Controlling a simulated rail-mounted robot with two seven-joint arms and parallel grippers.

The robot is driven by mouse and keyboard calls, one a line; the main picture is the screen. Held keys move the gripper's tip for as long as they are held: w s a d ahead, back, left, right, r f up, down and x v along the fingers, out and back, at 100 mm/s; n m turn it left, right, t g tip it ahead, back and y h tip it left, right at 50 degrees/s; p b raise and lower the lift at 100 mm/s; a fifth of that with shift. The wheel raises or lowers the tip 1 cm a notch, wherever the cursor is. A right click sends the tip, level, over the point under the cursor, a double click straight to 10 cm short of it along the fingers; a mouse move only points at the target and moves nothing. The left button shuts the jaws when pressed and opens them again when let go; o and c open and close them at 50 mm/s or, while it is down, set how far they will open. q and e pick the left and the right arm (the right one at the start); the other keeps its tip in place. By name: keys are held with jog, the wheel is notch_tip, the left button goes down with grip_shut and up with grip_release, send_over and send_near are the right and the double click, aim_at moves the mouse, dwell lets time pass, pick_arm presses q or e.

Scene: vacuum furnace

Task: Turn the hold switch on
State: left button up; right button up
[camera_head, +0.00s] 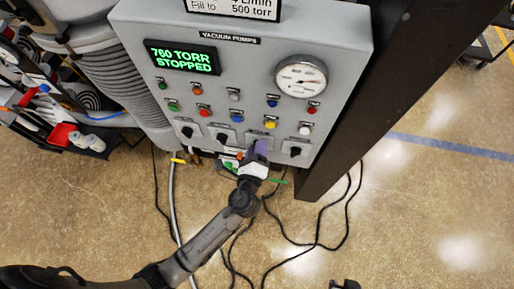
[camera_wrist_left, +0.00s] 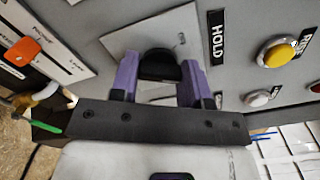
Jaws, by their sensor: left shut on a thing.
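The hold switch (camera_wrist_left: 160,64) is a black rotary knob on a light square plate, with a black HOLD label (camera_wrist_left: 217,38) beside it in the left wrist view. My left gripper (camera_wrist_left: 158,76) has its two purple fingers on either side of the knob and is shut on it. In the head view my left gripper (camera_head: 260,150) reaches up to the bottom row of switches on the grey control panel (camera_head: 225,75) and hides the hold switch there. My right gripper is not clearly seen.
Other black rotary switches (camera_head: 222,137) sit in the same row. Coloured buttons, including a yellow one (camera_wrist_left: 278,52), are close by. A green display (camera_head: 182,58) reads 760 TORR STOPPED. A gauge (camera_head: 300,76) is at the panel's right. Cables (camera_head: 320,235) lie on the floor below.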

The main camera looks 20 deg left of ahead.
pick_arm(q)
jog(key=o, duration=0.9)
jog(key=shift+s, duration=0.1)
jog(key=shift+s+d+b, duration=0.4)
jog(key=shift+s+d, duration=0.05)
jog(key=shift+s, duration=1.8)
jog(key=shift+s+d+b, duration=0.45)
jog(key=shift+s, duration=1.75)
jog(key=shift+s+d+b, duration=0.4)
jog(key=shift+s+d, duration=0.05)
jog(key=shift+s, duration=1.8)
jog(key=shift+n, duration=0.3)
